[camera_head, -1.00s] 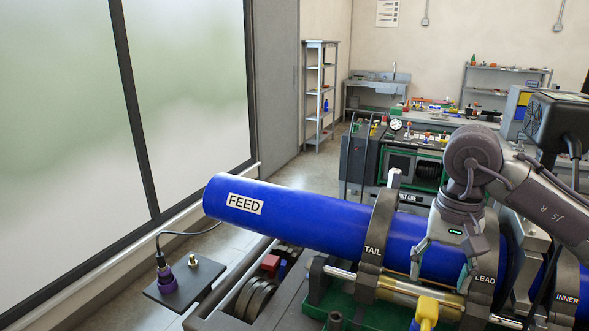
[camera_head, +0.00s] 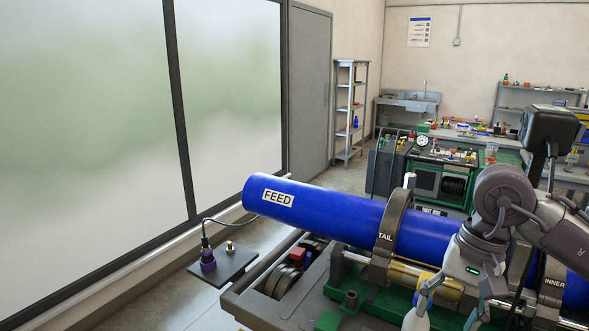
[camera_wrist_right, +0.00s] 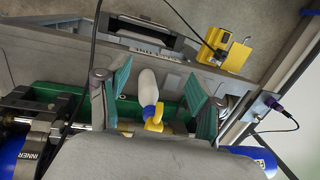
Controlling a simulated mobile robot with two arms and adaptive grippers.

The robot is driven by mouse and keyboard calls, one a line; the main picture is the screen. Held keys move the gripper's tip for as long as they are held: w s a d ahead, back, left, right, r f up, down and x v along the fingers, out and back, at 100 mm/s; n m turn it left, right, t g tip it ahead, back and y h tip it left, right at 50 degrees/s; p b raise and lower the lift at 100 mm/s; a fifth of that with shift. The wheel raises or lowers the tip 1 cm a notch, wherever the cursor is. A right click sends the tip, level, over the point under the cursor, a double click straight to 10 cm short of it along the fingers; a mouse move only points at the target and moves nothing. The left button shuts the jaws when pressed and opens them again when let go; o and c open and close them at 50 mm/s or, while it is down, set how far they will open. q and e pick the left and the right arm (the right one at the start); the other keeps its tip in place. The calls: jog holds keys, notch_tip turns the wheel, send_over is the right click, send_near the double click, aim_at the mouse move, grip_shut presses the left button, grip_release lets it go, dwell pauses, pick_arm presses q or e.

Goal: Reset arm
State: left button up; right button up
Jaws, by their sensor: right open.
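My right gripper (camera_head: 447,312) comes in from the right over the pipe cart in the head view. Its fingers point down and are spread apart, with nothing held. In the right wrist view, the teal-padded fingers (camera_wrist_right: 157,88) stand either side of a white handle (camera_wrist_right: 148,88) with a yellow end (camera_wrist_right: 154,118); I cannot tell whether they touch it. In the head view the white handle (camera_head: 416,319) shows below the left finger. The blue FEED pipe (camera_head: 330,212) lies through the TAIL clamp (camera_head: 388,240); my arm hides part of it. My left gripper is not in view.
A small plate with a purple connector (camera_head: 208,260) and cable stands left of the cart. The INNER clamp (camera_head: 553,283) is at the right. In the wrist view, a yellow fixture (camera_wrist_right: 230,52) sits beyond the cart. Open floor separates cart and back benches.

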jog(key=s+a+m+g+y, duration=0.3)
jog(key=a+y, duration=0.6)
jog(key=a, duration=0.9)
jog(key=a+r+m+t+y, duration=0.5)
jog(key=a+r+m+y, duration=0.2)
jog(key=r+m+y, duration=0.4)
jog(key=w+d+f+m+t+h, duration=0.4)
jog(key=d+m+t+h, duration=0.4)
jog(key=m, duration=0.7)
jog(key=w+d+f+m+t+h, duration=0.45)
jog(key=m+t, duration=0.65)
jog(key=m, duration=0.5)
jog(key=s+d+f+m+g+h, duration=0.2)
jog(key=d+f+m+g+h, duration=0.25)
jog(key=f+m+h, duration=0.55)
jog(key=s+d+f+m+g, duration=0.2)
jog(key=s+f+m+g, duration=0.4)
jog(key=s+f, duration=0.6)
jog(key=s+d+f+m+g, duration=0.3)
jog(key=s+f+g, duration=0.4)
jog(key=s+f, duration=0.4)
notch_tip(320, 180, down, 27)
jog(key=s+g, duration=0.1)
jog(key=s, duration=0.1)
jog(key=s+d+f+g, duration=0.1)
jog(key=s+d+f, duration=0.1)
jog(key=s+f, duration=1.2)
jog(key=shift+s+d+f+n+y, duration=0.3)
jog(key=shift+s+d+f+y, duration=0.05)
jog(key=shift+s, duration=0.5)
